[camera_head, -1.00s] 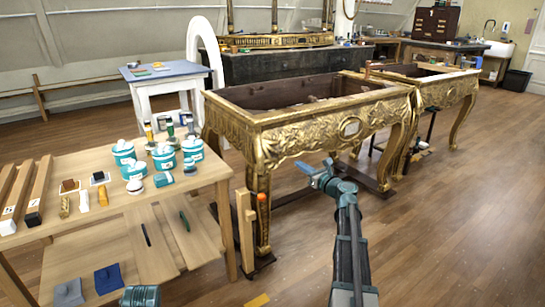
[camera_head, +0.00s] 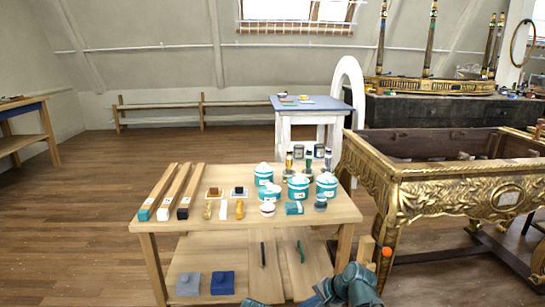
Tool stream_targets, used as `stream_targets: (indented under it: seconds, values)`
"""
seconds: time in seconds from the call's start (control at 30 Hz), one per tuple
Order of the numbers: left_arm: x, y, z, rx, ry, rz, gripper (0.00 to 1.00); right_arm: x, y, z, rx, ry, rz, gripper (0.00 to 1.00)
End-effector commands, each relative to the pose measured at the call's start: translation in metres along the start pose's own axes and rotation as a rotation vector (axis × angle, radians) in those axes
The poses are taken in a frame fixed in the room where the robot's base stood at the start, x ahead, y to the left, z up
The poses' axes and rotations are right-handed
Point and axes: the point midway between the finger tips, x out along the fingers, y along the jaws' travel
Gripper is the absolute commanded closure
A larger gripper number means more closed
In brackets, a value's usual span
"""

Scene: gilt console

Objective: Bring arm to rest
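Teal and dark grey parts of my own arm (camera_head: 352,286) show at the bottom edge, right of the middle, in front of the workbench. They are cut off by the frame edge. A blue piece shows to their left at the very bottom, and it may be part of a gripper. I cannot tell for certain which arm this is, or whether any fingers are open or shut. No held object is visible. No other arm shows.
A wooden workbench (camera_head: 150,222) carries teal tubs (camera_head: 298,187), jars, wooden bars and small blocks. A gilt console (camera_head: 440,190) stands at right. The floor at left is clear.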

Motion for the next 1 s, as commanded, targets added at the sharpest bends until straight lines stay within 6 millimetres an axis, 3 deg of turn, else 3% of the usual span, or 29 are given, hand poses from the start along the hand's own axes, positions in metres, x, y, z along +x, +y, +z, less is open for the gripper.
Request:
stream_targets:
  seconds: [0.03, 0.2, 0.53, 0.6, 0.87, 1.0]
  values:
    - [-0.002, 0.000, 0.000, 0.000, 0.000, 0.000, 0.50, 0.008, 0.014, 0.038, -0.158, -0.025, 0.101, 1.00]
    - [-0.005, -0.001, 0.000, -0.001, 0.000, -0.001, 0.50, 0.014, 0.058, 0.102, -0.588, -0.098, 0.386, 1.00]
    - [-0.008, -0.001, 0.001, -0.002, -0.001, -0.001, 0.50, -0.014, 0.113, 0.158, -1.134, -0.231, 0.773, 1.00]
    - [-0.032, -0.003, 0.002, -0.002, -0.001, -0.001, 0.50, -0.031, 0.095, 0.155, -1.113, -0.226, 0.762, 1.00]
    - [-0.088, -0.009, 0.005, -0.004, -0.001, 0.000, 0.50, -0.076, 0.062, 0.163, -1.107, -0.224, 0.758, 1.00]
    - [-0.130, -0.013, 0.008, -0.006, -0.002, 0.001, 0.50, -0.110, 0.037, 0.168, -1.104, -0.224, 0.757, 1.00]
